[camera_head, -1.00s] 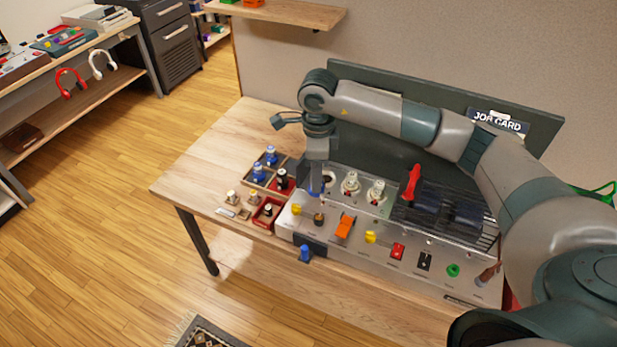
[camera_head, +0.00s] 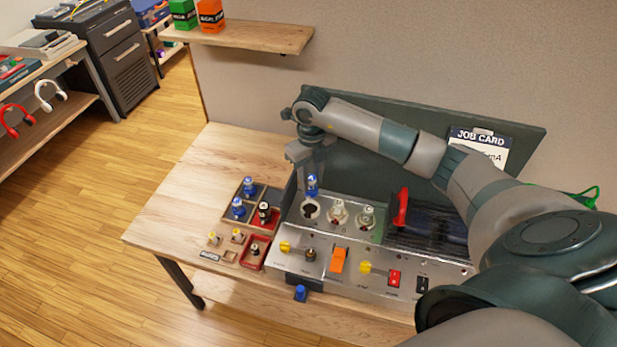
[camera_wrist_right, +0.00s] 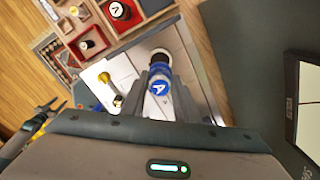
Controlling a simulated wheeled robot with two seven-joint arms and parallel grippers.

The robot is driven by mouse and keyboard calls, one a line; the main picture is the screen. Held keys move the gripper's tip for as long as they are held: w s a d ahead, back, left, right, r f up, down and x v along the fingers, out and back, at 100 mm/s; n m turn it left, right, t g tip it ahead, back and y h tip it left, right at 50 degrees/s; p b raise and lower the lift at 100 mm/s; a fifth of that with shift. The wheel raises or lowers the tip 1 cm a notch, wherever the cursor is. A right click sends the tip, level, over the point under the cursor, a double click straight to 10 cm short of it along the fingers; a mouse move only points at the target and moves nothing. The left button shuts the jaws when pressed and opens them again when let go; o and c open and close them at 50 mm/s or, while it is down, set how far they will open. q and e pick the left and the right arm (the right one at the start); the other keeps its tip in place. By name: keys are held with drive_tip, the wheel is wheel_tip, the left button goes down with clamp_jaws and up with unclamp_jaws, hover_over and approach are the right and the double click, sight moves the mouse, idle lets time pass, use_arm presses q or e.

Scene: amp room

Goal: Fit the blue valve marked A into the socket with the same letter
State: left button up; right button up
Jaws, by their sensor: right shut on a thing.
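My right gripper (camera_head: 311,170) points down and is shut on the blue valve (camera_head: 312,185). In the right wrist view a white letter A shows on the valve's blue round top (camera_wrist_right: 159,87), between the fingers. In the head view the valve is at the far edge of the dark round socket (camera_head: 310,209), at the left end of the amp's top panel. The socket also shows just beyond the valve in the wrist view (camera_wrist_right: 160,58). The valve's lower end is hidden or too small to judge, and I cannot tell whether it touches the socket. The socket's letter is unreadable.
Two pale valves (camera_head: 337,213) (camera_head: 366,217) stand right of the socket, then a red-handled part (camera_head: 402,207). Left of the amp, a compartment tray (camera_head: 229,194) holds blue and dark-topped valves. A job card (camera_head: 478,148) is on the back board. The table's left part is bare.

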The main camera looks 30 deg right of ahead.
sight(310, 190)
drive_tip(key=shift+w+f, duration=0.15)
drive_tip(key=shift+f+b, duration=0.35)
drive_tip(key=shift+f, duration=0.5)
drive_tip(key=shift+f+b, duration=0.95)
drive_tip(key=shift+f, duration=0.55)
use_arm(q)
drive_tip(key=f, duration=0.1)
drive_tip(key=w+f, duration=0.1)
drive_tip(key=shift+f, duration=0.35)
use_arm(e)
drive_tip(key=shift+f, duration=0.1)
use_arm(q)
drive_tip(key=shift+w+f+b, duration=0.2)
drive_tip(key=shift+f+b, duration=0.1)
drive_tip(key=shift+b, duration=0.1)
drive_tip(key=shift+f+b, duration=1.35)
drive_tip(key=shift+f, duration=0.05)
use_arm(e)
drive_tip(key=shift+f, duration=1.55)
